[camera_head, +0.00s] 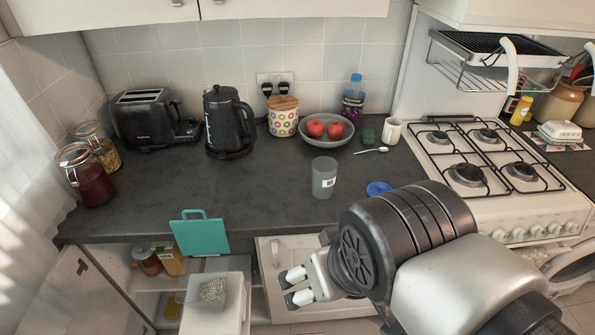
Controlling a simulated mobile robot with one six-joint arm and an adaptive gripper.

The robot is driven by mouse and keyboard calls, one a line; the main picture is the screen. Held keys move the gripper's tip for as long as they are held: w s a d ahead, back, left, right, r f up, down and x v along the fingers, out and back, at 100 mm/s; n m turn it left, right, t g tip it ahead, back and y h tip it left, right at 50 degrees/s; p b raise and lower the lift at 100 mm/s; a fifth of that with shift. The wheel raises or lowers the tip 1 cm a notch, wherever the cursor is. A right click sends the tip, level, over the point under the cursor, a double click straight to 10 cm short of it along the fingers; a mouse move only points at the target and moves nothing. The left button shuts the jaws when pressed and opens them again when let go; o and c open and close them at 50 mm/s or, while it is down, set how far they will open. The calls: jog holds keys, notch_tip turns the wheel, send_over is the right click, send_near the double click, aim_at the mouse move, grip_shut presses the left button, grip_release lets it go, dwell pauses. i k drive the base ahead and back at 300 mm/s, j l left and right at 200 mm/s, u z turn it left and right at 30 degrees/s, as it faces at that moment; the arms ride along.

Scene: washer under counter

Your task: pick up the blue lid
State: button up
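The blue lid (378,188) lies on the dark worktop (265,200), near its front edge and left of the hob. It is small and round, and my arm stands close in front of it. A grey translucent cup (324,178) stands to its left. My gripper (291,289) is in front of the counter, below and left of the lid and apart from it. Its two light fingertips point left with a gap between them, and nothing shows between them.
A spoon (371,150), a white mug (391,131) and a grey bowl (328,131) with red apples stand behind the lid. The gas hob (480,165) is to the right. An open drawer or cabinet front (290,265) is below the counter. The worktop's middle left is clear.

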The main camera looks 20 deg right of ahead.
aim_at(374, 188)
jog(key=i+l+z, duration=0.1)
jog(key=z, duration=0.95)
jog(key=i+l+u, duration=0.25)
jog(key=i+l, duration=0.2)
jog(key=l, duration=0.2)
jog(key=i+l+u, duration=0.3)
jog(key=l, duration=0.4)
jog(key=u, duration=1.6)
jog(key=i+l, duration=0.05)
